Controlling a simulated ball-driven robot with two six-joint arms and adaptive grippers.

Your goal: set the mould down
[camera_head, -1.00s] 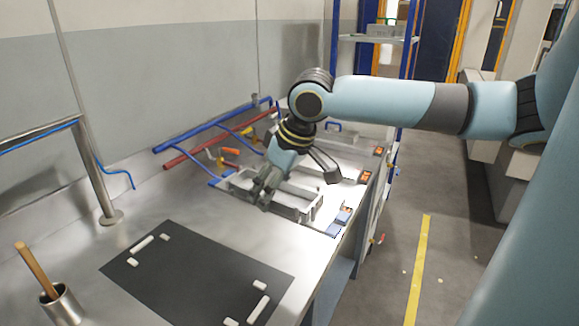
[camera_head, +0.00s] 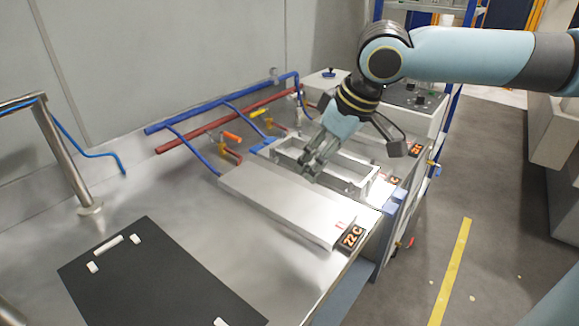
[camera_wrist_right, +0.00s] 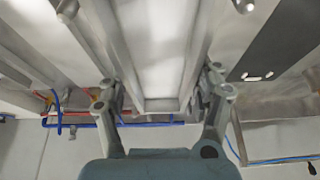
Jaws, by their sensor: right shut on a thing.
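The mould is a long, open, rectangular metal tray (camera_head: 352,172). My right gripper (camera_head: 312,168) reaches down from above and is shut on the mould's near long side. In the right wrist view the mould's trough (camera_wrist_right: 160,60) runs between my two fingers (camera_wrist_right: 163,95). The mould is behind a flat, pale metal plate (camera_head: 275,203) with a lit "72 C" display (camera_head: 350,237). I cannot tell whether the mould touches the surface below it. My left gripper is not in view.
Blue pipes (camera_head: 230,110) and red pipes (camera_head: 195,138) with valves line the wall side of the bench. More lit displays (camera_head: 416,149) stand along the right edge. A black mat (camera_head: 150,280) with white corner pieces lies at front left. Bare bench lies between mat and plate.

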